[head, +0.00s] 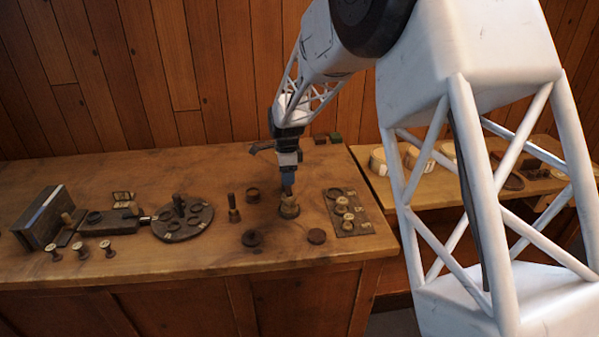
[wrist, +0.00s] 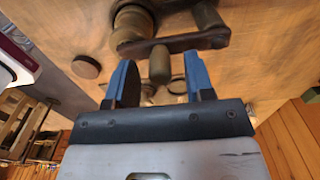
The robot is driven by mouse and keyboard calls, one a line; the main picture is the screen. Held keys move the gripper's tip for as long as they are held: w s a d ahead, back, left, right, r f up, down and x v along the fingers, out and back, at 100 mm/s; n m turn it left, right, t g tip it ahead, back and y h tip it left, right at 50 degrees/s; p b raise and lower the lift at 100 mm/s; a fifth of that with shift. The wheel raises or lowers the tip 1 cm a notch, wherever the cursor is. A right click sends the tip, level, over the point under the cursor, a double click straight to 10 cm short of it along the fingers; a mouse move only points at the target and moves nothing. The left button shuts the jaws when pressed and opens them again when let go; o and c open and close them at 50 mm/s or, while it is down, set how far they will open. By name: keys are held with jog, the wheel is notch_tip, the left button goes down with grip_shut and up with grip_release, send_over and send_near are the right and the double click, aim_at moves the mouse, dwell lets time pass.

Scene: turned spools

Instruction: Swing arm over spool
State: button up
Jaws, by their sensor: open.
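In the wrist view, my gripper (wrist: 160,80) is open, with its two blue fingers apart. A grey-brown knob (wrist: 159,64) shows between the fingers, with a gap on each side. A dark swing arm (wrist: 178,43) lies just beyond, running from a dark post (wrist: 207,18) towards a turned spool (wrist: 131,24). The arm's free end appears by the spool's edge; I cannot tell whether it is over it.
A dark post (head: 233,209) and a ring (head: 253,194) stand left of the gripper. A plate with small spools (head: 348,213) lies to the right. A round tray (head: 183,228) and a tilted box (head: 42,218) are further left.

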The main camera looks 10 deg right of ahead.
jog(key=shift+r, duration=2.65)
grip_shut()
jog(key=shift+r, duration=0.1)
jog(key=shift+r, duration=1.85)
